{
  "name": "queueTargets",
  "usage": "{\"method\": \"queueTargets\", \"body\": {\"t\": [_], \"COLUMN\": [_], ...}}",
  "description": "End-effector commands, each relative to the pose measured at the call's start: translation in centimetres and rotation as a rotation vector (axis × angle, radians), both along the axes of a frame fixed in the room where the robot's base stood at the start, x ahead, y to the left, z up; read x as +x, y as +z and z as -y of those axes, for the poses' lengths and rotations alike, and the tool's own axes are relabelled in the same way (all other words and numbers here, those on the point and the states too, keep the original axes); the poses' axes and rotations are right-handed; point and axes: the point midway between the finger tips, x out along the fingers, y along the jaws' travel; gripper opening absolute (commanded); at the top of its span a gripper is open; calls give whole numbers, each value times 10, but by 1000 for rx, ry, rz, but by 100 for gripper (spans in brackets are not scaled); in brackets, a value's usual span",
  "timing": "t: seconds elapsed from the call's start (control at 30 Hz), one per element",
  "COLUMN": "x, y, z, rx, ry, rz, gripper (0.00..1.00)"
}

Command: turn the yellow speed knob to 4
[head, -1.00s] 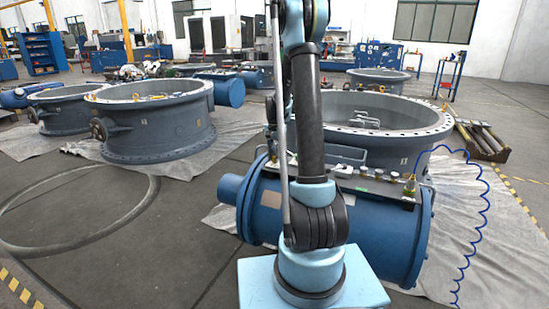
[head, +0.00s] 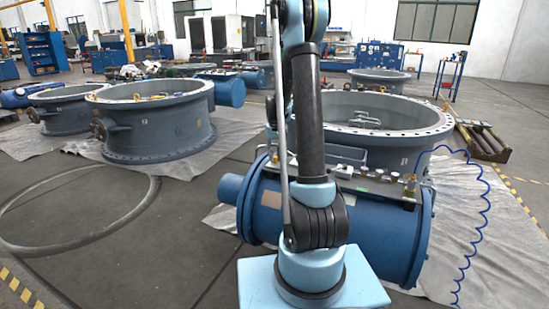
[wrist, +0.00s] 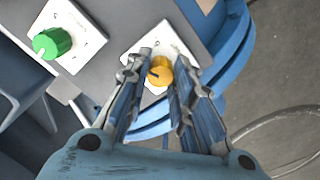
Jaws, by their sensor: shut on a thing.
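The yellow speed knob (wrist: 160,71) sits on a white square plate (wrist: 174,40) in the wrist view. It has a dark pointer mark on its face, toward the lower left. My gripper (wrist: 160,76) has one finger on each side of the knob and is shut on it. The fingers hide part of the plate, and I cannot read a number at the pointer. In the head view my arm hides the knob and gripper.
A green knob (wrist: 52,43) on another white plate (wrist: 80,32) is to the left. A blue cylinder (head: 375,235) carries a panel with small fittings on top. A blue coiled hose (head: 487,200) hangs at its right. Open floor (head: 160,255) lies left.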

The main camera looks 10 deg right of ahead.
Motion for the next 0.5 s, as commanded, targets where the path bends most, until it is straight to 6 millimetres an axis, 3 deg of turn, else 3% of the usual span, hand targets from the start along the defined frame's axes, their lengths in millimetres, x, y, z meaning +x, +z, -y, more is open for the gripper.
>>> {"method": "queueTargets", "body": {"t": [0.5], "x": [2], "y": [0], "z": [-1], "rx": [1], "ry": [125], "rz": [4], "gripper": [0]}}
